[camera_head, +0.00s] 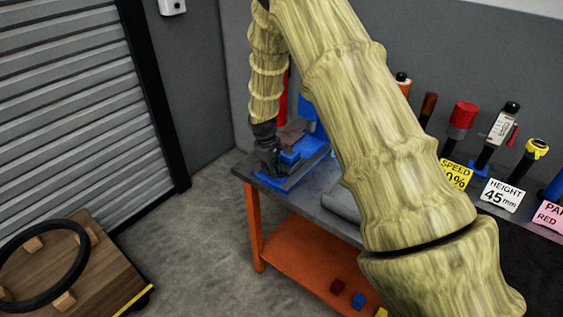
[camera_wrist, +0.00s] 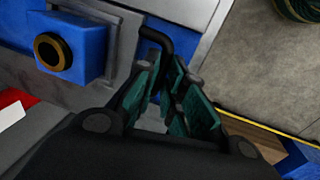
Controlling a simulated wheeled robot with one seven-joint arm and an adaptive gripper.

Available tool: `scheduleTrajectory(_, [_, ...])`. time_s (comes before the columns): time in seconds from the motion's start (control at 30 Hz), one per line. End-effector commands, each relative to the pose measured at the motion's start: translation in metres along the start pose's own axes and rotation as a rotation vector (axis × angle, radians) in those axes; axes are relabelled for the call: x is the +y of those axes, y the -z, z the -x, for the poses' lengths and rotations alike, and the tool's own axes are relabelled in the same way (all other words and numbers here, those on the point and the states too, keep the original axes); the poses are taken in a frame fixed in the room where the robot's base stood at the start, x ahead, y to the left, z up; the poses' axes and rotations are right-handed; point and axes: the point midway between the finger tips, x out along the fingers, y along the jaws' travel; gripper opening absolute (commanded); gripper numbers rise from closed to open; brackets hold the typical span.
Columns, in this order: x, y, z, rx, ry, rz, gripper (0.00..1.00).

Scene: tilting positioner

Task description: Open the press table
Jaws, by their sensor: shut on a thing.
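The press table is a blue and grey device (camera_head: 300,160) on the far left end of the workbench. In the wrist view its grey plate and blue block (camera_wrist: 83,45), with a brass-ringed black knob (camera_wrist: 52,52), show at upper left. A black bent handle (camera_wrist: 158,37) sticks out beside the plate. My gripper (camera_head: 268,158) is at the left side of the device. In the wrist view its teal fingers (camera_wrist: 171,72) are closed in around the lower end of the handle. The grip point itself is partly hidden between the fingers.
The workbench (camera_head: 325,205) has an orange lower shelf with small red and blue blocks. Knobs and label cards, such as a height card (camera_head: 501,195), stand at right. A wooden platform with a black ring (camera_head: 45,265) is on the floor at lower left. My arm covers the bench middle.

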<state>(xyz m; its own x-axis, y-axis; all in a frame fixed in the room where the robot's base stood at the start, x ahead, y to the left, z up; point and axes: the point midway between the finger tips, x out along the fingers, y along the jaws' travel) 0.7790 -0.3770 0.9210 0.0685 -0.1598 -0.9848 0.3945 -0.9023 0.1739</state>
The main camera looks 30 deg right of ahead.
Motion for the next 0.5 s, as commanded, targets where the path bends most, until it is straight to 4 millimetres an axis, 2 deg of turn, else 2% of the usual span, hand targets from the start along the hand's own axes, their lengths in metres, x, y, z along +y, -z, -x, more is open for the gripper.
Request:
scheduleTrajectory(0.2, [-0.019, 0.002, 0.005, 0.002, -0.001, 0.003, 0.0])
scheduleTrajectory(0.5, [-0.022, 0.002, 0.006, 0.004, -0.002, 0.001, 0.0])
